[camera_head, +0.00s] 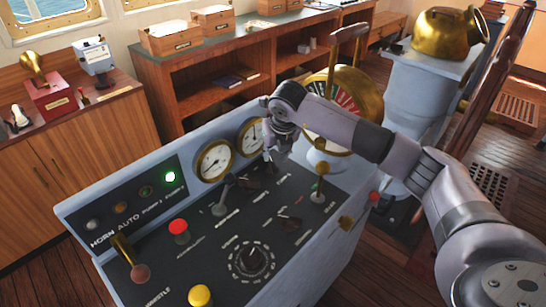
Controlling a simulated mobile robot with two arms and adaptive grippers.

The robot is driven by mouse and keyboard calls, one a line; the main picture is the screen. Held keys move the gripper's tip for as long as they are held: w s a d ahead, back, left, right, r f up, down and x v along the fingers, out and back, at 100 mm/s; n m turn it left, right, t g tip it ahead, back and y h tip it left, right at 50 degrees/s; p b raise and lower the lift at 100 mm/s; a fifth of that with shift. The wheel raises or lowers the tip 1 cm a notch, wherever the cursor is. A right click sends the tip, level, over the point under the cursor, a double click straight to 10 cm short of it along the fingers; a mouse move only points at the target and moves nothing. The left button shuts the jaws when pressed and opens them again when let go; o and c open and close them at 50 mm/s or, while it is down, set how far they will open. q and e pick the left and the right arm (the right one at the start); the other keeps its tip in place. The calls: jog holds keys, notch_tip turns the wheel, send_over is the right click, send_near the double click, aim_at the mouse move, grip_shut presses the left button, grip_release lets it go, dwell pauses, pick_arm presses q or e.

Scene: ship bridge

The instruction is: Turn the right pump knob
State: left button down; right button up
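My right gripper (271,160) reaches in from the right and points down at the back of the console's sloped top, just in front of the gauges. Its fingers are small and partly overlap, so I cannot tell whether they are open or shut. A dark knob (246,181) is beside and just below the fingertips; I cannot tell whether they touch. Another dark knob (290,222) sits nearer the right edge of the panel, and a large round dial knob (254,258) sits at the front. The labels are too small to tell which is the right pump knob. My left gripper is not in view.
The console (190,262) also bears a grey lever (221,204), a brass-topped lever (320,184), a red button (179,229), a yellow button (200,295) and a brass lever (124,247). Two gauges (214,160) stand behind. A brass telegraph (345,100) is at the back right.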

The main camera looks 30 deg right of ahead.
aim_at(273, 162)
jog(key=shift+p+x, duration=0.4)
jog(key=shift+x, duration=2.3)
jog(key=shift+c, duration=0.5)
grip_shut()
